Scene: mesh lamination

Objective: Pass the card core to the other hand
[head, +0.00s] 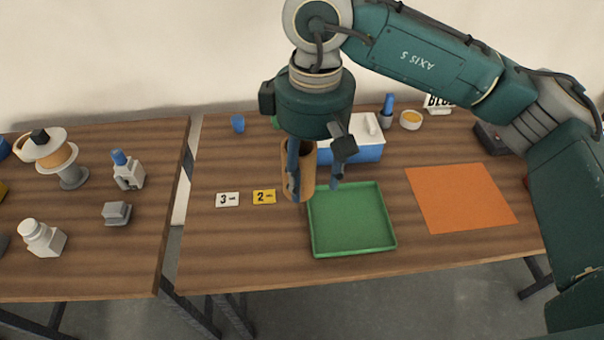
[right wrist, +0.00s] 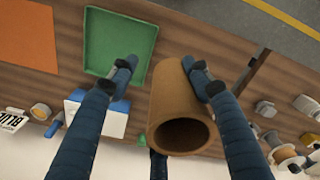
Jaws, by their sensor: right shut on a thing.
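The card core (head: 308,165) is a brown open-ended tube. My right gripper (head: 314,185) is shut on it and holds it upright above the long table, by the left edge of the green tray. In the right wrist view the card core (right wrist: 172,105) lies between the two blue fingers of my right gripper (right wrist: 160,66), its open end facing the camera. My left gripper is not in view.
The green tray (head: 350,248) is empty. An orange sheet (head: 460,196) lies to its right. Yellow card 2 (head: 264,197) and white card 3 (head: 228,199) lie left of the tray. A blue box (head: 366,155) stands behind. A second table (head: 100,275) with several items stands left across a gap.

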